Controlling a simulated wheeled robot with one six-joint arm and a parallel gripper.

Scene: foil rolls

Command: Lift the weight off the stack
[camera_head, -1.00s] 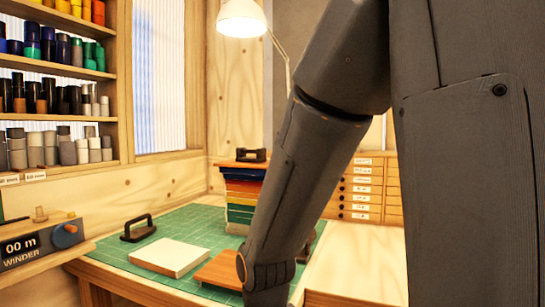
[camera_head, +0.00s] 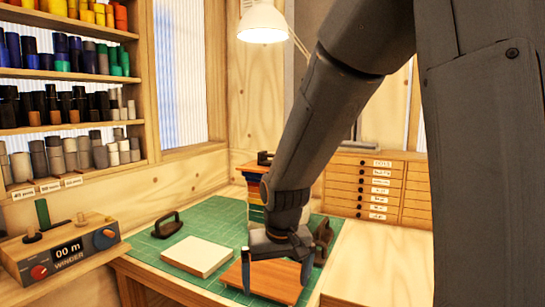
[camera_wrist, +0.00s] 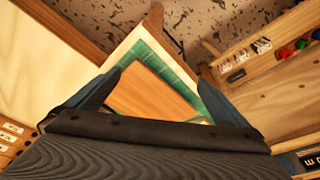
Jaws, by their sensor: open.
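A dark weight with a handle (camera_head: 264,158) sits on top of the stack (camera_head: 253,172) of coloured boards at the back of the green mat (camera_head: 208,215). My arm hides much of the stack and part of this weight. My gripper (camera_head: 278,275) is open, pointing down above the brown board (camera_head: 240,277) at the mat's front, well in front of the stack. In the wrist view my gripper (camera_wrist: 160,79) has its fingers spread, with the brown board (camera_wrist: 150,92) between them and no weight.
Another handled weight (camera_head: 168,226) stands on the mat at left, and a third dark handled piece (camera_head: 323,238) at right. A cream block (camera_head: 197,256) lies left of the brown board. The winder (camera_head: 65,255) is at left; a drawer cabinet (camera_head: 376,188) is behind.

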